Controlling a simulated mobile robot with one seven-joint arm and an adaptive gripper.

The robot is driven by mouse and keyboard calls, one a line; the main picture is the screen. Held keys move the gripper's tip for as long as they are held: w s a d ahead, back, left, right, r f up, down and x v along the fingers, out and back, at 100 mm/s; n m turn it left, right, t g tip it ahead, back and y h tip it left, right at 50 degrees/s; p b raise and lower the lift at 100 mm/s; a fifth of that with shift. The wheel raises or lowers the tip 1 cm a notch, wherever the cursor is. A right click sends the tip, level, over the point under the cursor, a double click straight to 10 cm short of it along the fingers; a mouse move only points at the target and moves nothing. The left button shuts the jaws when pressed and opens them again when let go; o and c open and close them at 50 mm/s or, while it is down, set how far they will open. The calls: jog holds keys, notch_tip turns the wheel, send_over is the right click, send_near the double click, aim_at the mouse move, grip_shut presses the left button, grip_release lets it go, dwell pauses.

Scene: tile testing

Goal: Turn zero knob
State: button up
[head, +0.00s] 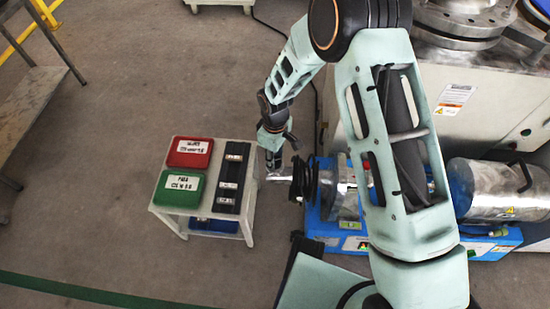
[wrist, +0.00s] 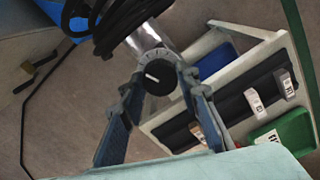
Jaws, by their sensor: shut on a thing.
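The zero knob (wrist: 158,76) is a black round cap with a white mark, on the end of a silver cylinder (wrist: 147,38) with a graduated collar. In the head view the silver end (head: 284,174) sticks out leftward from the blue machine. My gripper (wrist: 158,82) has one finger on each side of the knob and is shut on it. In the head view my gripper (head: 272,163) is at the left end of the silver part, and the knob itself is mostly hidden there.
A white side table (head: 247,202) stands just left of my gripper, with a red box (head: 190,153), a green box (head: 179,188) and a black tray (head: 232,178). Black coiled hose (wrist: 112,25) surrounds the silver cylinder. The blue machine (head: 490,243) extends right; open floor lies left.

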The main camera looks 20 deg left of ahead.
dwell(0.3)
jog(key=o, duration=1.2)
jog(key=shift+c, duration=0.2)
notch_tip(320, 180, up, 12)
